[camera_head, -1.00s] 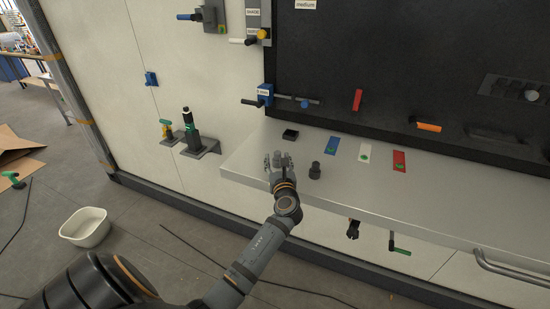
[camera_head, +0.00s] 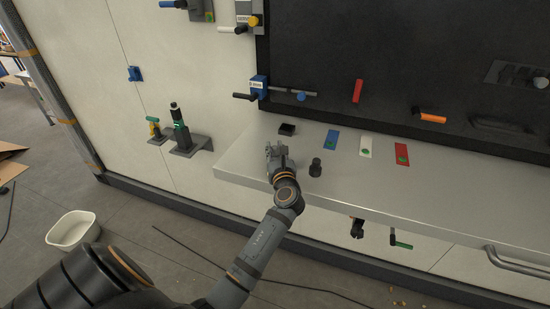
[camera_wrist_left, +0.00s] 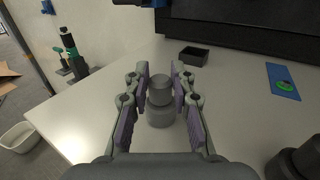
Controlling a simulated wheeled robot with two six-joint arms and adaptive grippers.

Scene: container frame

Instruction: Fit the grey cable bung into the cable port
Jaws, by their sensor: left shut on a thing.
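The grey cable bung (camera_wrist_left: 160,101), a stepped cylinder with a narrower top, stands upright between the fingers of my left gripper (camera_wrist_left: 159,92) in the left wrist view. My left gripper (camera_head: 277,152) is low over the metal shelf in the head view, shut on the bung, which its fingers largely hide there. A similar, darker stepped plug (camera_head: 315,167) stands upright on the shelf just right of the gripper; part of it shows in the left wrist view (camera_wrist_left: 298,160). I cannot identify the cable port in these views. My right gripper is not in view.
A small open black box (camera_head: 287,129) sits behind the gripper on the metal shelf (camera_head: 390,185). Blue (camera_head: 332,140), white (camera_head: 367,146) and red (camera_head: 402,154) plates lie to its right. A blue valve (camera_head: 260,87) projects above the shelf. A white tub (camera_head: 71,230) stands on the floor.

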